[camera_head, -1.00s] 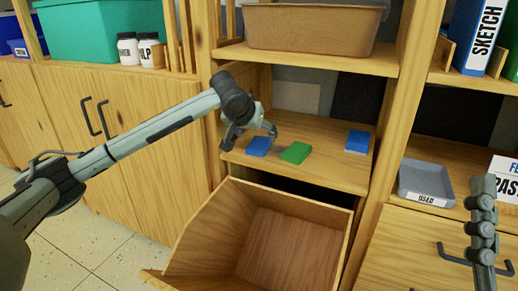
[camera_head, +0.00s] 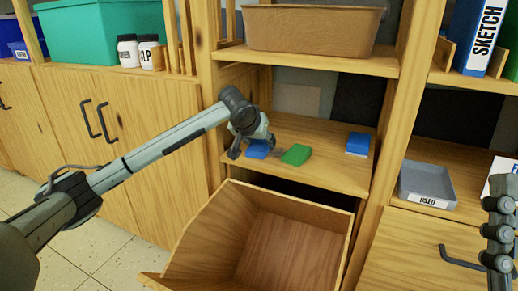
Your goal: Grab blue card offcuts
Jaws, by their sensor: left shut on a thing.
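Two blue card offcuts and a green one (camera_head: 296,155) lie on the middle shelf. The left blue card offcut (camera_head: 257,150) is partly hidden by my left gripper (camera_head: 252,153), which is shut on it at shelf level. The right blue card offcut (camera_head: 358,143) lies apart, near the shelf's right side. The green piece sits just right of the gripper. My right arm shows at the right edge, and its fingertips cannot be made out.
An open, empty wooden drawer (camera_head: 345,222) juts out below the shelf (camera_head: 335,178). A grey tray (camera_head: 404,189) stands on the right shelf. A brown bin (camera_head: 312,28) is above. Wooden uprights flank the shelf.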

